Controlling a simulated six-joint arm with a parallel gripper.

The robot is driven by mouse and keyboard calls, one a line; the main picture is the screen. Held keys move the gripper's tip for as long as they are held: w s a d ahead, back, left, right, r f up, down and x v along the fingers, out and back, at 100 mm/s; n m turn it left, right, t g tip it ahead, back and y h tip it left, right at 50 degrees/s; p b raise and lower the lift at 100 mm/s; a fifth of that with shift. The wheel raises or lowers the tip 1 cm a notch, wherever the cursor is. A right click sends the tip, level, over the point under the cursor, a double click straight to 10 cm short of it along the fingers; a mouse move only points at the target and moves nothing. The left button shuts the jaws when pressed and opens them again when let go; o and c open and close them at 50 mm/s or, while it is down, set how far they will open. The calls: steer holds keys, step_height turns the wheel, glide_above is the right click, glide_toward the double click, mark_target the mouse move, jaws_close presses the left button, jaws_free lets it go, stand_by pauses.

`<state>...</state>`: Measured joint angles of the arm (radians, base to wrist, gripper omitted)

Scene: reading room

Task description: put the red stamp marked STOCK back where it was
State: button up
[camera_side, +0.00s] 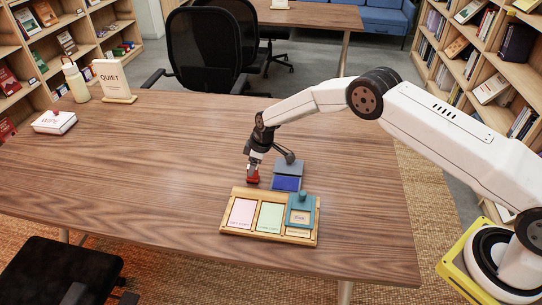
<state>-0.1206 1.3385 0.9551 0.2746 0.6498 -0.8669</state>
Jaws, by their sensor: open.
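A red stamp (253,177) stands on the table directly below my gripper (252,168), just left of the ink pad; its marking is too small to read. My gripper points down at the stamp's top with its jaws open. I cannot tell whether the fingers touch it. The ink pad (286,184) is blue with a raised grey lid. In front is a wooden tray (269,239) with a pink card (242,213) at left, a green card (270,216) in the middle and a teal block with a knob (301,208) at right.
A white box with red lettering (54,122), a pale bottle (75,82) and a QUIET sign (113,80) stand at the far left of the table (150,180). The tabletop left of the tray is clear. Chairs and bookshelves are beyond the table.

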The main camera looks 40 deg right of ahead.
steer(key=v, duration=0.8)
steer(key=shift+r, duration=0.4)
steer(key=shift+s, duration=0.1)
steer(key=s+d+r+m+h, duration=0.1)
steer(key=s+d+r+m, duration=0.4)
steer(key=s+r, duration=0.65)
steer(key=s+d+m, duration=0.2)
steer(key=s, duration=0.8)
steer(key=s+d+m+h, duration=0.1)
steer(key=s+d+m, duration=0.1)
steer(key=s, duration=0.8)
steer(key=shift+s+r, duration=0.2)
steer(key=shift+s, duration=0.2)
steer(key=shift+c, duration=0.2)
